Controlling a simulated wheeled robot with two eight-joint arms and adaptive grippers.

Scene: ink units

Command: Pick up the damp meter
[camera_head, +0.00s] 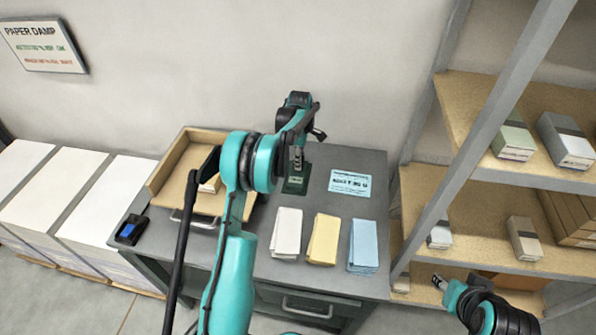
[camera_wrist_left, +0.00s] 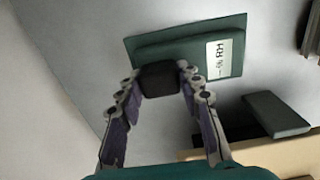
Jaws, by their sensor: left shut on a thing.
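The damp meter (camera_head: 295,186) looks like a flat dark green body on the back of the grey desk, below my left gripper (camera_head: 298,160). In the left wrist view the green body (camera_wrist_left: 170,45) carries a white label, and a dark block (camera_wrist_left: 159,78) stands out from it. My left gripper (camera_wrist_left: 160,82) is shut on that dark block, one finger on each side. I cannot tell whether the meter is clear of the desk. My right gripper (camera_head: 440,283) is at the lower right, away from the meter, too small to read.
A wooden tray (camera_head: 165,172) stands on the desk's left, partly behind my left arm. White (camera_head: 286,234), yellow (camera_head: 323,240) and blue (camera_head: 363,246) paper stacks lie in front. A small blue-topped device (camera_head: 130,231) sits at the left corner. Shelves (camera_head: 470,215) stand right.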

